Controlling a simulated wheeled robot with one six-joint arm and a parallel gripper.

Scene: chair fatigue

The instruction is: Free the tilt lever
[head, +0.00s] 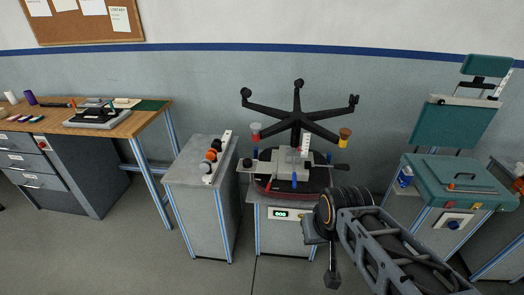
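An upside-down chair base (297,118) with black spokes points upward on a low stand (285,218). Under it is a grey chair mechanism (284,164) on a dark, red-edged seat. A rod with a dark paddle end (341,167) sticks out to the right, and a dark knob (247,163) is at the left end. I cannot tell which is the tilt lever or whether it is stuck. My gripper (332,280) appears to be the dark part hanging below my wrist, in front of the stand and apart from the mechanism. Its fingers are too small to tell.
A grey cabinet (199,182) with orange and black knobs stands left of the stand. Floor is clear between bench and cabinet.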

